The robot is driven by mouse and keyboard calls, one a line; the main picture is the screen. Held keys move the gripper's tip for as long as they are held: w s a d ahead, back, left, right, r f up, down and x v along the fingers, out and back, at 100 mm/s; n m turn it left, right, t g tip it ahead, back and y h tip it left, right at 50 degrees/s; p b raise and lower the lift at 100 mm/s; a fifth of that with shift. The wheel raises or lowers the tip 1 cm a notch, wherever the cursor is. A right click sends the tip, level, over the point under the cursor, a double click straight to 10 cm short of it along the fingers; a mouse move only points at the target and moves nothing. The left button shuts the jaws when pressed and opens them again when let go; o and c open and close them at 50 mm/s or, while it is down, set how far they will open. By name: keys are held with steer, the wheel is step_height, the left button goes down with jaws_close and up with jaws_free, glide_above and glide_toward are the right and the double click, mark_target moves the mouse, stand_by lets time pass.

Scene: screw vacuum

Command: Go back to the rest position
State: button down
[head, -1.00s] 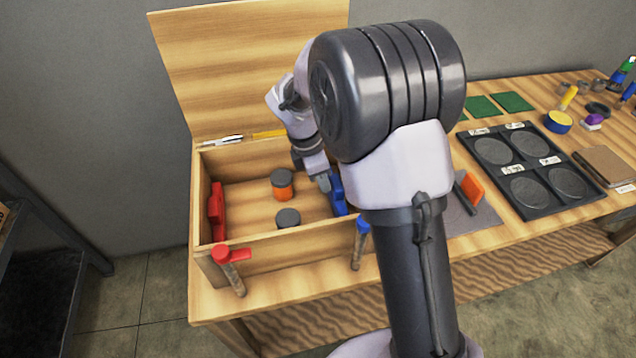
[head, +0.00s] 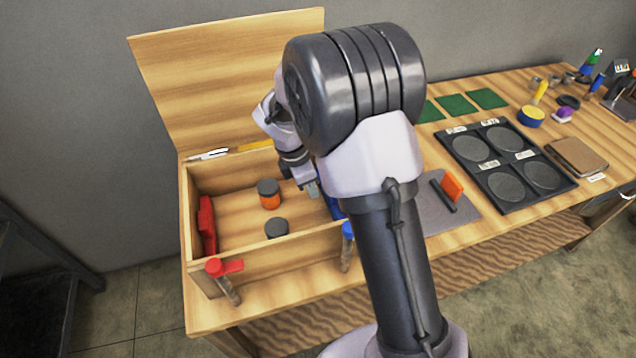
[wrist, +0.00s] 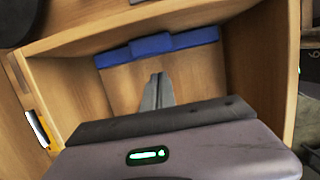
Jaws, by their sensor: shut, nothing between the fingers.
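My gripper (head: 312,190) hangs inside the open wooden box (head: 300,240), near its right side, with its fingers together and nothing held. In the wrist view the closed fingers (wrist: 158,92) point toward a blue piece (wrist: 158,48) on the box wall, and I cannot tell the gap. The blue piece (head: 333,207) shows partly behind my arm in the head view. A red piece (head: 207,224) sits on the left wall. An orange can with a dark top (head: 269,193) and a dark-topped can (head: 276,228) stand in the box. My arm hides the box's right end.
The raised lid (head: 225,75) stands behind the box. A red-handled tool (head: 224,277) and a blue-handled tool (head: 347,245) are at its front. A black tray with round recesses (head: 508,165), green squares (head: 456,105) and a brown book (head: 577,156) lie to the right.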

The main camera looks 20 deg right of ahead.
steer(key=s+a+r+m+y+p, duration=0.1)
steer(key=s+a+r+m+p, duration=0.1)
steer(key=r, duration=0.6)
steer(key=s+a+r+m+p, duration=0.1)
steer(key=a+r+m+p, duration=0.1)
steer(key=r, duration=0.5)
steer(key=s+a+r+m+t+y, duration=0.1)
steer(key=s+r+m+t+y, duration=0.1)
steer(key=s+m, duration=0.7)
steer(key=s+a+r+m+t+y+b, duration=0.1)
steer(key=s+r+m+t, duration=0.2)
steer(key=s+r+m, duration=0.4)
steer(key=s+m, duration=0.2)
steer(key=s, duration=0.4)
steer(key=shift+a+t+y, duration=0.4)
